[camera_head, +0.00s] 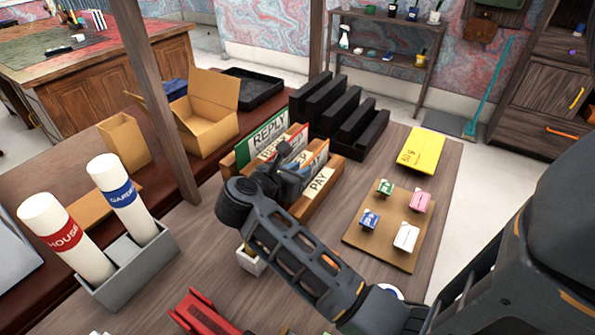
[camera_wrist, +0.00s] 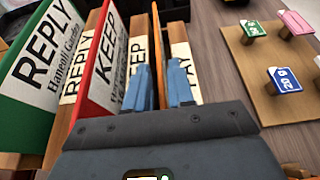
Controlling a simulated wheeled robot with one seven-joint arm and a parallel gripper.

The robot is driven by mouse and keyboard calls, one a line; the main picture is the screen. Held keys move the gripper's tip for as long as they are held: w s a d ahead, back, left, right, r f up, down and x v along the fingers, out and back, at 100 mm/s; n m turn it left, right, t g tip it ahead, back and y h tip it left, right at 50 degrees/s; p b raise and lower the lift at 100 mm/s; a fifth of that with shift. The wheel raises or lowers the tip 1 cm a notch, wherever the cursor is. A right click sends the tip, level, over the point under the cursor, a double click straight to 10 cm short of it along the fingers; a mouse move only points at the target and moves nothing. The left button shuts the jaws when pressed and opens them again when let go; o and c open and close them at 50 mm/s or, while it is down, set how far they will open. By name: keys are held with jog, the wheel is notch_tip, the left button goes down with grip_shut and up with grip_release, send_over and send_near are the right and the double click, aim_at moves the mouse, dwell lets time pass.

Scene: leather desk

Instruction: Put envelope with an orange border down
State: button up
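The envelope with an orange border (camera_wrist: 158,50) stands nearly edge-on in the wrist view, between the KEEP divider (camera_wrist: 139,48) and the PAY divider (camera_wrist: 184,60) of the wooden letter sorter. My gripper (camera_wrist: 164,88) has one blue finger on each side of it, and the narrow gap between them is filled by the envelope, so it looks shut on it. In the head view my gripper (camera_head: 288,178) is over the sorter (camera_head: 320,196) and hides part of it. I cannot tell whether the envelope's lower edge touches the sorter's bottom.
A green-bordered envelope (camera_head: 262,140) and a red-bordered envelope (camera_wrist: 104,62) stand to the left in the sorter. A black stepped rack (camera_head: 340,112) stands behind it. A board with several small labelled stamps (camera_head: 383,247) and a yellow envelope (camera_head: 421,152) lie to the right.

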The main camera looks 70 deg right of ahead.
jog(key=shift+o, duration=0.9)
